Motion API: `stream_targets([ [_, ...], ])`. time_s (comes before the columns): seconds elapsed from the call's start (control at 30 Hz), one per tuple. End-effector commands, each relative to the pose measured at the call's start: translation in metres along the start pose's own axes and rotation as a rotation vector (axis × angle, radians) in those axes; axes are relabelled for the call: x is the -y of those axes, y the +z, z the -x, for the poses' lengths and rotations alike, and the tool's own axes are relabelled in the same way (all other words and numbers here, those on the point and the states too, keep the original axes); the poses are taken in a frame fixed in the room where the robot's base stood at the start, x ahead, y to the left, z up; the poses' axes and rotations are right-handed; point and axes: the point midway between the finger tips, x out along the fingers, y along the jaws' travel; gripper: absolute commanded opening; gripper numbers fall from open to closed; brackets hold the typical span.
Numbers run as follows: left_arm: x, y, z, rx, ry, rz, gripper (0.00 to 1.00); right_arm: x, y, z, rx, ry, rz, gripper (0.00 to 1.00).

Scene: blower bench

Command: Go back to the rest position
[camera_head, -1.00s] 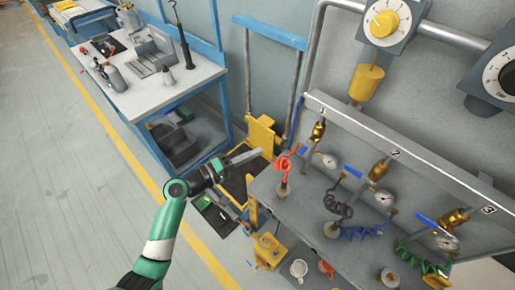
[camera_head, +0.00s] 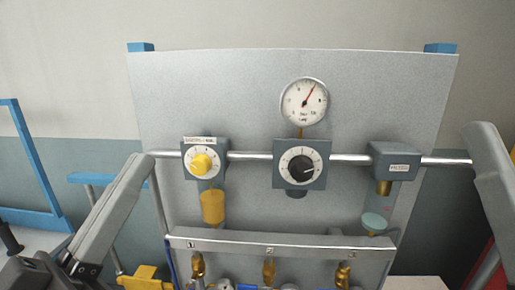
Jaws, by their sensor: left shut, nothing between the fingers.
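My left gripper (camera_head: 138,166) comes in from the lower left. Its long grey fingers are shut with nothing between them and point up and to the right, in front of the left edge of the grey panel (camera_head: 240,95). My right gripper (camera_head: 486,140) shows only in part at the right edge, as a grey finger pointing up. Its jaw opening cannot be made out.
A pipe carries a yellow-knobbed regulator (camera_head: 203,161), a black-knobbed regulator (camera_head: 301,164) and a grey unit (camera_head: 394,163). A round gauge (camera_head: 304,101) sits above. Below is a numbered rail (camera_head: 230,240) with brass fittings. A blue frame (camera_head: 28,165) stands left.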

Motion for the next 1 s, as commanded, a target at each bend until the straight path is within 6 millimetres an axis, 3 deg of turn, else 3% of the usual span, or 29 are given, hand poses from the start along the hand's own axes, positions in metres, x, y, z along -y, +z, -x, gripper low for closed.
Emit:
stream_targets([
  [0.03,-0.007,-0.034,0.005,-0.088,-0.028,-0.105,0.0,0.0,0.0,0.0,0.0,0.0,0.0,0.56],
  [0.1,0.0,-0.074,0.021,-0.19,-0.123,-0.272,0.0,0.0,0.0,0.0,0.0,0.0,0.0,0.56],
  [0.17,0.016,-0.09,0.033,-0.221,-0.24,-0.443,0.0,0.0,0.0,0.0,0.0,0.0,0.0,0.56],
  [0.2,0.009,-0.114,0.01,-0.213,-0.228,-0.439,0.0,0.0,-0.022,-0.024,0.003,0.0,0.0,0.56],
  [0.47,-0.007,-0.194,-0.054,-0.208,-0.224,-0.43,0.0,0.0,-0.095,-0.102,-0.001,0.0,0.0,0.56],
  [0.8,-0.034,-0.323,-0.153,-0.206,-0.224,-0.428,0.0,-0.001,-0.207,-0.225,0.0,0.0,0.0,0.56],
  [0.9,-0.04,-0.349,-0.173,-0.205,-0.224,-0.428,0.0,-0.001,-0.23,-0.249,0.0,0.0,0.0,0.56],
  [1.0,-0.043,-0.363,-0.184,-0.205,-0.224,-0.428,0.0,-0.001,-0.242,-0.262,0.0,0.0,0.0,0.56],
])
